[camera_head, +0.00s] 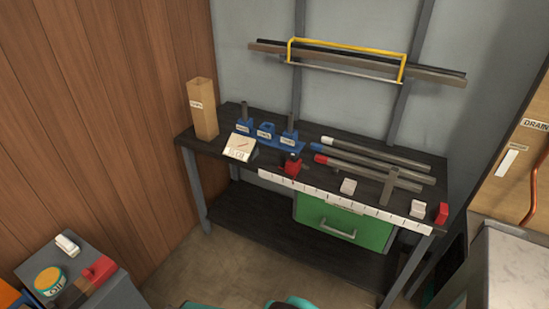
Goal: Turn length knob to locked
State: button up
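No part is clearly readable as the length knob. A small red fixture (292,166) with a dark top sits on the dark workbench, behind a white ruler strip (315,190) along the front edge. A red block (442,212) stands at the strip's right end, beside a white block (417,208). Another white block (348,186) sits near the strip's middle. Any knob's setting is too small to tell. My gripper is not in view; only teal and white parts, probably mine, show at the bottom edge.
The dark workbench (215,141) holds blue holders (265,132), several tubes (375,162), an upright grey tube (388,187) and a tan box (203,110). A green drawer (335,226) hangs below. A grey cabinet (120,292) stands lower left. Floor before the bench looks clear.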

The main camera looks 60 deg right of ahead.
aim_at(294, 157)
jog(key=u, duration=0.45)
jog(key=k, duration=1.3)
jog(key=z, duration=0.95)
jog(key=i, duration=0.5)
jog(key=u, duration=0.25)
